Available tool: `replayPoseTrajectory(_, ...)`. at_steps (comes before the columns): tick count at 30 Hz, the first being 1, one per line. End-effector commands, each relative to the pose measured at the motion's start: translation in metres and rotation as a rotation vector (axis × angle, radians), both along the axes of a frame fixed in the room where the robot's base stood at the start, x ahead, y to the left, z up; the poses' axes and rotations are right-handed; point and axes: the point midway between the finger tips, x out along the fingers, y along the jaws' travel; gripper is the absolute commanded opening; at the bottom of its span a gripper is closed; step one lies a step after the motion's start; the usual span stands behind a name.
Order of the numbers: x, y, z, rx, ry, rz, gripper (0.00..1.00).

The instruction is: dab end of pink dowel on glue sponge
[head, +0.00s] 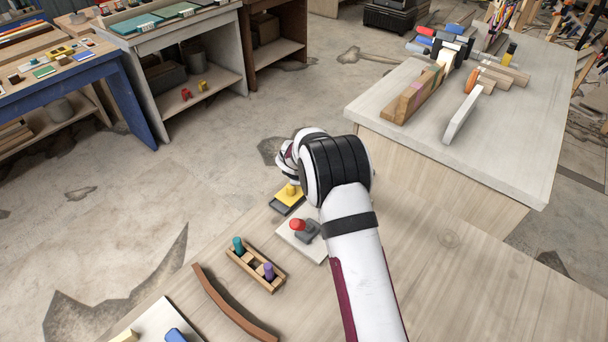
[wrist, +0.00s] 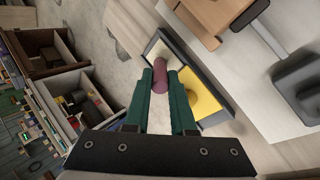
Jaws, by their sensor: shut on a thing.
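The pink dowel (wrist: 160,82) is a dull pink-purple cylinder in the wrist view, held between the green fingertips of my gripper (wrist: 160,92). Its far end is over or against the pale cream pad (wrist: 163,54), which looks like the glue sponge, in a dark grey tray (wrist: 224,77). I cannot tell whether they touch. A yellow piece (wrist: 207,103) lies in the same tray beside the pad. In the head view the tray (head: 282,208) and yellow piece (head: 291,190) sit at the table's far edge; my arm hides the fingers and dowel.
A white board (head: 290,240) with a red-knobbed grey tool (head: 298,225) is close to the tray. A wooden rack (head: 242,262) holds a teal and a purple peg. A curved brown strip (head: 228,303) lies nearer. The table's right side (head: 480,290) is clear.

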Motion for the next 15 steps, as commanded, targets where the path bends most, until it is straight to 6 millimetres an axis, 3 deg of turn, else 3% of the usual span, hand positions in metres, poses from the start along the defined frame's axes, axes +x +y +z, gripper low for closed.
replayPoseTrajectory(7,-0.001,0.0,-0.001,0.0,0.004,-0.001,0.0)
replayPoseTrajectory(15,0.0,0.0,0.029,0.0,0.001,0.0,0.0)
